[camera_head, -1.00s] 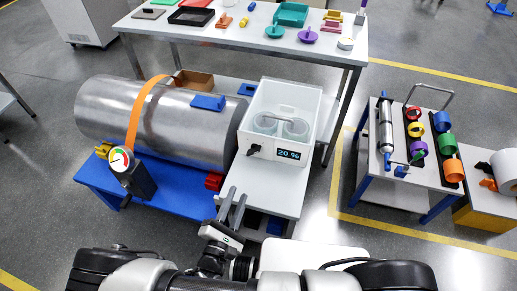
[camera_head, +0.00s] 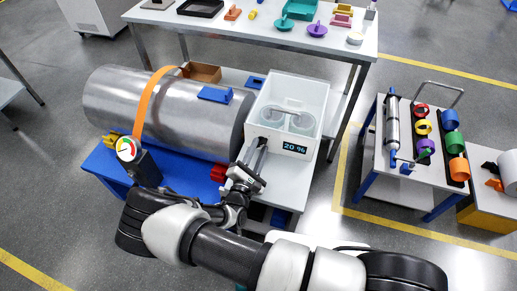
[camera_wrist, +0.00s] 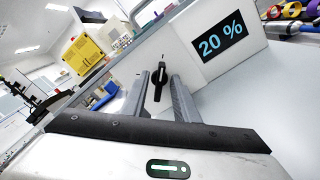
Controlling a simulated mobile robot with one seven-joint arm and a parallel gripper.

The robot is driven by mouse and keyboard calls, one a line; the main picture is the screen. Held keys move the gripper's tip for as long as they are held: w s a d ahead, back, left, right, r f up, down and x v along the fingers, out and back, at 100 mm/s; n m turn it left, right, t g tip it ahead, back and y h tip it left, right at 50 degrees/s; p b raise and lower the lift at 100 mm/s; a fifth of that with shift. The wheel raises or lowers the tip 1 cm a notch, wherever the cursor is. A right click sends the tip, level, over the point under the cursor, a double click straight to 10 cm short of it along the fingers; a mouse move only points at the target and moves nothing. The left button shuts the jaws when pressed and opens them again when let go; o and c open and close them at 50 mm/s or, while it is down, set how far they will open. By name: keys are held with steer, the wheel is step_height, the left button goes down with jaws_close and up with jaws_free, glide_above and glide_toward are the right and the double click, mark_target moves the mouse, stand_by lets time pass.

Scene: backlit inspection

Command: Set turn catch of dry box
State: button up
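The dry box (camera_head: 296,97) is a white open-topped box on the light bench, with round clear containers inside. Its display (camera_head: 294,147) reads 20 %, also in the wrist view (camera_wrist: 220,45). The black turn catch (camera_wrist: 160,73) is on the box's front face, left of the display. Its handle looks near upright in the wrist view. My gripper (camera_head: 256,150) is open and empty, close to the front face. In the wrist view its two fingers (camera_wrist: 158,90) lie either side of the catch; contact cannot be told. In the head view the fingers largely cover the catch.
A big metal cylinder (camera_head: 175,110) with an orange strap and a gauge (camera_head: 127,149) lies on a blue stand at left. A red block (camera_head: 218,172) sits near my gripper. A cart (camera_head: 408,165) with coloured rings stands right. Open floor lies between.

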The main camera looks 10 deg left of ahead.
steer(key=shift+w, duration=0.15)
jaws_close()
steer(key=shift+n, duration=0.3)
steer(key=n+b, duration=0.1)
steer(key=n, duration=0.5)
steer(key=shift+a+n, duration=0.15)
steer(key=shift+n, duration=0.15)
steer(key=n, duration=0.5)
steer(key=shift+a+b, duration=0.15)
steer(key=shift+b, duration=0.2)
steer(key=n, duration=0.5)
steer(key=shift+a+n+b, duration=0.1)
steer(key=shift+n+b, duration=0.3)
